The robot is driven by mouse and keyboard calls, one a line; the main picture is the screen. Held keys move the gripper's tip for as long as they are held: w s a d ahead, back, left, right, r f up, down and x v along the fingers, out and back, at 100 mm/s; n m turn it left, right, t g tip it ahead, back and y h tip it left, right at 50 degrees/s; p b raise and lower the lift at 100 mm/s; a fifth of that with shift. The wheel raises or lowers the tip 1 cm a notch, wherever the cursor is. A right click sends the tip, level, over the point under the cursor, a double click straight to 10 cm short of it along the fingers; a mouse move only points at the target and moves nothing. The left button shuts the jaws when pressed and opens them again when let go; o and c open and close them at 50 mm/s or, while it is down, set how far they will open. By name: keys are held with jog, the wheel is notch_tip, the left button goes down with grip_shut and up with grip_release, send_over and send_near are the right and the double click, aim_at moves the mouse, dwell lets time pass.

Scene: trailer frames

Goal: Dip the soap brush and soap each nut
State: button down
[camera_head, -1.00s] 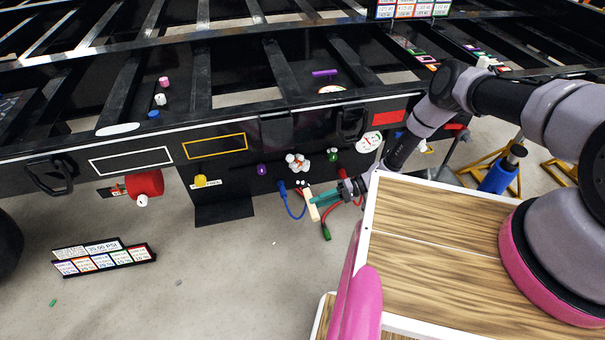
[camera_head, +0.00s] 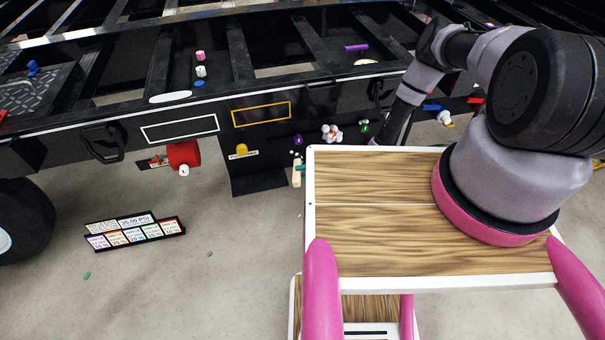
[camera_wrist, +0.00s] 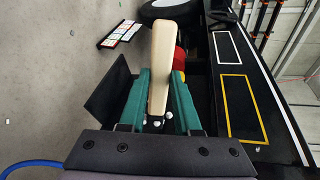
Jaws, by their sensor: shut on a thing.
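My gripper (camera_wrist: 161,78) has green fingers, shut on a pale beige brush handle (camera_wrist: 163,50) in the wrist view. The handle sticks out beyond the fingertips. White foam-like bits (camera_wrist: 156,122) show between the fingers near the palm; the bristles cannot be made out. In the head view the handle (camera_head: 297,173) peeks out left of my wooden deck, which hides most of my gripper. A white foamy cluster (camera_head: 332,133) covers a fitting on the black trailer side. A purple fitting (camera_head: 298,140), a green one (camera_head: 364,126) and a yellow one (camera_head: 241,150) look bare.
A red cylinder (camera_head: 184,155) juts from the trailer side. A sign rack (camera_head: 135,232) stands on the floor at left. Pink, white and blue pieces (camera_head: 200,70) sit on the frame above. A blue hose (camera_wrist: 30,165) shows in the wrist view.

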aim_at(301, 162)
jog(key=shift+w+f, duration=0.15)
jog(key=shift+w, duration=0.75)
jog(key=shift+w+f, duration=0.2)
jog(key=shift+w, duration=0.75)
jog(key=shift+w+f, duration=0.15)
jog(key=shift+w, duration=0.75)
jog(key=shift+w, duration=0.1)
jog(key=shift+w+f, duration=0.15)
jog(key=shift+w, duration=0.5)
jog(key=shift+w+f, duration=0.15)
jog(key=shift+w, duration=0.5)
jog(key=shift+w+d, duration=0.1)
jog(key=shift+w, duration=0.05)
